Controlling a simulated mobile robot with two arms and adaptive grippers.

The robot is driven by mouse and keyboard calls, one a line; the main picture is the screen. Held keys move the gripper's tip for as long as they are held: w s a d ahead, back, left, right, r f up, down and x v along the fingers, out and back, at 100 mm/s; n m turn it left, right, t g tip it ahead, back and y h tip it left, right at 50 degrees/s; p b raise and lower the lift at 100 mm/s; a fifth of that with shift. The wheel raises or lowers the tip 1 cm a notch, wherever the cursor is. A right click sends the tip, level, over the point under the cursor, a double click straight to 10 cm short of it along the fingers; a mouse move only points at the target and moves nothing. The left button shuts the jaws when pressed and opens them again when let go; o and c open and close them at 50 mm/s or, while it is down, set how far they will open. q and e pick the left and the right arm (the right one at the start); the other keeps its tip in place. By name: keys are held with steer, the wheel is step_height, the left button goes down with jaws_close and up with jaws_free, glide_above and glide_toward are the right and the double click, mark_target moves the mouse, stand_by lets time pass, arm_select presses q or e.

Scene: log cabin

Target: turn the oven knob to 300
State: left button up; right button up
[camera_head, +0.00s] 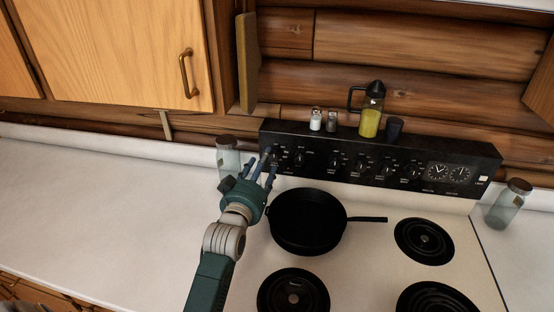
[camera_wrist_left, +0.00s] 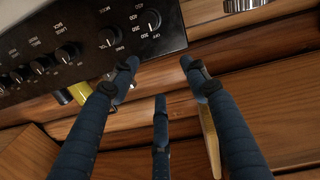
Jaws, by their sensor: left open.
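The black stove control panel (camera_head: 330,147) runs along the back of the stove, with a row of black knobs with white markings. The two left-end knobs are near my left gripper (camera_head: 263,164); one of them (camera_head: 300,159) shows clearly in the head view. In the left wrist view, the end knob (camera_wrist_left: 150,19) and its neighbour (camera_wrist_left: 108,38) sit at the panel's end, beyond the fingertips. My left gripper (camera_wrist_left: 158,72) has its three blue fingers spread, with nothing between them. My right gripper is out of view.
A black pan (camera_head: 308,222) sits on a burner just right of my left gripper. A glass jar (camera_head: 228,158) stands close behind the gripper. The left counter (camera_head: 110,200) is clear.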

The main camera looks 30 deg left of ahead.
arm_select(q)
steer(key=b, duration=0.5)
glide_toward(274, 159)
steer(key=s+r, duration=0.1)
steer(key=x, duration=0.3)
steer(key=p+x, duration=0.1)
steer(key=x, duration=0.5)
steer(key=shift+w+f+p, duration=0.25)
steer(key=shift+f+p, duration=0.05)
steer(key=shift+f, duration=0.1)
steer(key=shift+w+a, duration=0.1)
steer(key=shift+w, duration=0.45)
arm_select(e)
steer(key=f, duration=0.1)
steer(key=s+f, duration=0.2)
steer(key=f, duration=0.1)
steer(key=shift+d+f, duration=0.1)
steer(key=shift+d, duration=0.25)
arm_select(q)
steer(key=shift+f, duration=0.1)
steer(key=c, duration=1.1)
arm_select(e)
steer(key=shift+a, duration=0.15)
